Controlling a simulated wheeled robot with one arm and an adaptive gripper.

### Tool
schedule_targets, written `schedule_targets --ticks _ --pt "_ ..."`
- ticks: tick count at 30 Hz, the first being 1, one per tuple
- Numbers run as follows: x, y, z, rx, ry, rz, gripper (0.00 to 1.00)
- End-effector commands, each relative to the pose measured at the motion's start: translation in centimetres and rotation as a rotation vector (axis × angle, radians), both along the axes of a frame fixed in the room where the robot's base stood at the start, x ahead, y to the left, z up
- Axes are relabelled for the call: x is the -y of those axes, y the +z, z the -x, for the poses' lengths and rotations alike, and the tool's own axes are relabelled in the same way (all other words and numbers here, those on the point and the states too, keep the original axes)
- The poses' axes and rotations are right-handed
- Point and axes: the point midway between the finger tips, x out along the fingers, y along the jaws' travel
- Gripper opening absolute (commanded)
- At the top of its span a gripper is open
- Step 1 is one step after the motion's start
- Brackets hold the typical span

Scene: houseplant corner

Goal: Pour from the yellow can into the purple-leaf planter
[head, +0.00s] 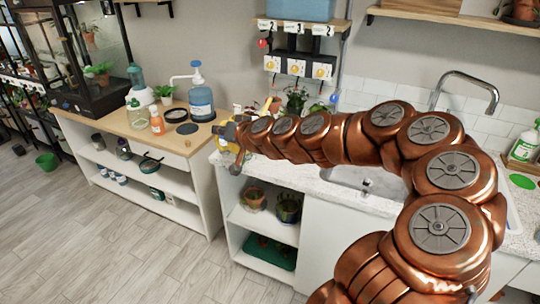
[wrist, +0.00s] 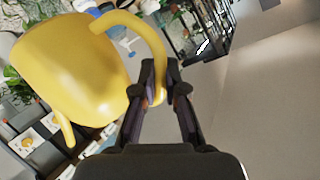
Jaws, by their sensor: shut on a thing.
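The yellow can (wrist: 75,62) fills the upper left of the wrist view, tilted in the picture. My gripper (wrist: 158,88) is shut on its curved handle. In the head view my gripper (head: 230,134) is at the left end of the sink counter, with a little yellow of the can showing around it. My arm hides most of the can there. A dark-leaved potted plant (head: 297,98) stands on the counter behind my arm, with a reddish pot beside it. I cannot tell which plant is the purple-leaf planter. No water stream is visible.
A blue-capped pump bottle (head: 200,100) and an orange-labelled bottle (head: 156,122) stand on the wooden bench left of my gripper. Dial boxes (head: 297,67) hang on the wall behind. The sink (head: 365,180) is to the right. The floor in front is clear.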

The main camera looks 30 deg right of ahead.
Motion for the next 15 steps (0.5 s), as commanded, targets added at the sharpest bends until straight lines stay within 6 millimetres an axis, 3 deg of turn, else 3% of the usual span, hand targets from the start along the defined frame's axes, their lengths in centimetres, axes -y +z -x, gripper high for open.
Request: schedule_targets --ticks 1,3,15 --pt "1.1 -1.7 0.0 0.003 -0.012 0.001 0.00" --pt "2.5 -2.6 0.0 0.004 -0.025 0.001 0.00" --pt "8.6 -6.6 0.5 0.005 -0.069 0.004 0.00"
